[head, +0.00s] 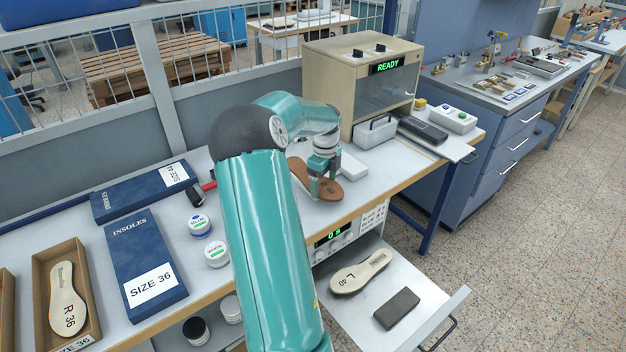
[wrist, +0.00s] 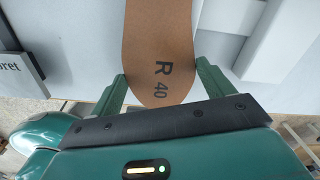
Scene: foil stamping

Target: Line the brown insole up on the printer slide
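The brown insole (head: 331,190), marked R 40, is at the middle of the bench in front of the beige printer, its heel toward the front edge. My gripper (head: 323,184) points down over the heel end. In the wrist view the heel of the insole (wrist: 162,60) lies between the two fingers of my gripper (wrist: 161,72), which meet its edges on both sides. I cannot tell whether the insole rests on the bench or is just above it. The printer (head: 345,85) reads READY. A pale plate (head: 450,148) with a dark block juts out at its right, possibly the slide.
A grey-handled box (head: 375,132) and a white block (head: 353,165) stand near the insole. A button box (head: 445,118) is at the right. Below, an open drawer (head: 375,330) holds a pale L 40 insole (head: 360,272) and dark block (head: 397,308). Blue boxes (head: 140,250) and jars (head: 215,252) stand left.

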